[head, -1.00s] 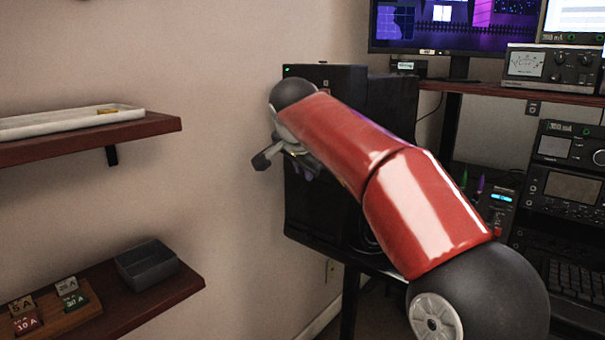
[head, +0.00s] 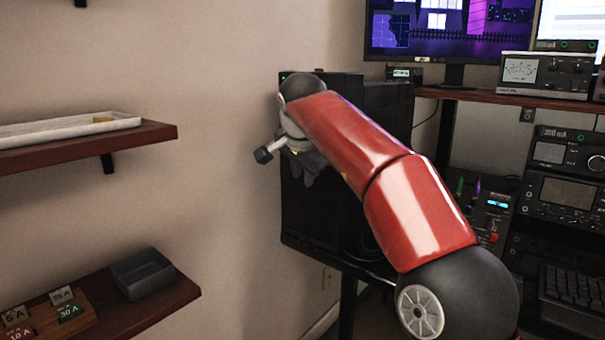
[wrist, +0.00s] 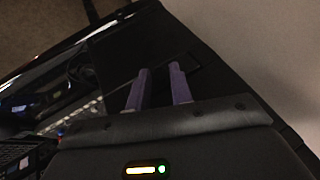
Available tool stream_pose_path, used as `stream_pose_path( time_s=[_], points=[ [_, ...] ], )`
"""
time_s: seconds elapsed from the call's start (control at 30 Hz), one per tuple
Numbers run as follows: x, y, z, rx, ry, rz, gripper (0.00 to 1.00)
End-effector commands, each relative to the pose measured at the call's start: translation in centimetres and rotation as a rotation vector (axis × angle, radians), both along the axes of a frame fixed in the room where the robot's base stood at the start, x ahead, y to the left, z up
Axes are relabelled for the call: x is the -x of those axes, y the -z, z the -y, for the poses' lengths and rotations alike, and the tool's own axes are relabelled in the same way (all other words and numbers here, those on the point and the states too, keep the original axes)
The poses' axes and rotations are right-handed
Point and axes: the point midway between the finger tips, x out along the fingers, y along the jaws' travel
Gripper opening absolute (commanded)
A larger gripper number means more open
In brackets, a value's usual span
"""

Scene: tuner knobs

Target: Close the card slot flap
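The black tower cabinet (head: 318,215) stands against the wall in the head view, with a small green light at its top left. My gripper (head: 303,176) is in front of the tower's upper part, its purple fingers partly hidden by my arm. In the wrist view my gripper (wrist: 160,69) points at a dark panel (wrist: 115,62), its two purple fingers apart with nothing between them. A faint rectangular outline lies by the right fingertip; I cannot tell whether it is the card slot flap. Whether the fingers touch the panel is unclear.
A desk with a monitor (head: 455,30), a meter unit (head: 545,75) and radio gear (head: 565,185) is at the right. Space between shelves and tower is clear.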

Motion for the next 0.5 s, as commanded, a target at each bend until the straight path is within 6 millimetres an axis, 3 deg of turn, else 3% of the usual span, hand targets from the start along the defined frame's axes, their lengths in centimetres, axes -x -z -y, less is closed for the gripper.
stream_pose_path(
  time_s=[0.27, 0.5],
  points=[
    [0.3, -0.4, 0.0, 0.000, 0.000, -0.001, 0.22],
    [2.4, -3.6, 0.0, -0.001, 0.000, 0.002, 0.22]
  ],
)
